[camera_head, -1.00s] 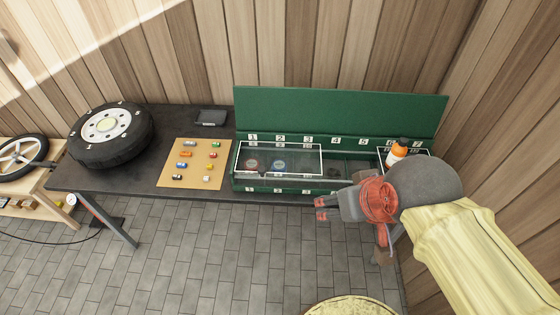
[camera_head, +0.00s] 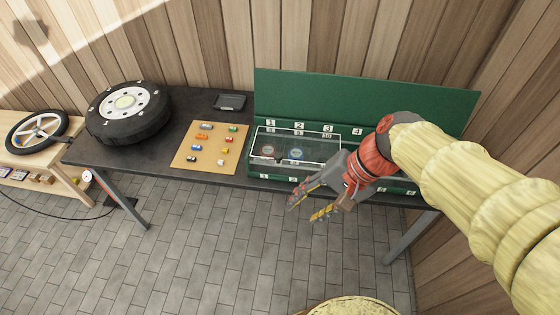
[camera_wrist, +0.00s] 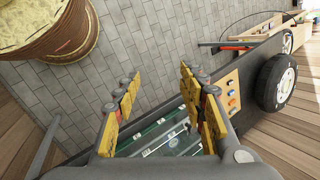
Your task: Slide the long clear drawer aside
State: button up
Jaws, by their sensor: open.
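The long clear drawer (camera_head: 318,149) lies in the left part of the green toolbox (camera_head: 360,102), which stands on the dark workbench with its lid raised. Two round items show through the drawer's clear top. My gripper (camera_head: 306,206) is open and empty, in front of the toolbox and beyond the bench's front edge, just below and right of the drawer in the picture. My forearm and wrist hide the toolbox's right part. In the wrist view, my gripper's yellow-padded fingers (camera_wrist: 160,95) are spread apart, with part of the green toolbox (camera_wrist: 160,135) between and behind them.
A tan board with small coloured parts (camera_head: 208,160) lies left of the toolbox. A yellow-topped drum (camera_head: 352,306) stands on the floor.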

jog(key=w+a+f+m+y+b, duration=0.2)
jog(key=w+a+f+m+y, duration=0.2)
jog(key=w+f, duration=0.1)
jog(key=m+t+y+b, duration=0.6)
jog(key=m+t, duration=0.2)
jog(key=m, duration=0.6)
send_near(278, 155)
jog(key=shift+w+a+f, duration=0.25)
jog(key=shift+w+a, duration=0.1)
jog(key=shift+a, duration=0.15)
jog(key=shift+w+a+f, duration=0.2)
jog(key=shift+w+a, duration=0.15)
jog(key=shift+a, duration=0.15)
jog(key=b+x, duration=0.2)
jog(key=x, duration=0.5)
jog(key=shift+w+a, duration=0.2)
jog(key=shift+a, duration=0.05)
jog(key=shift+c, duration=1)
jog(key=c, duration=0.8)
grip_shut()
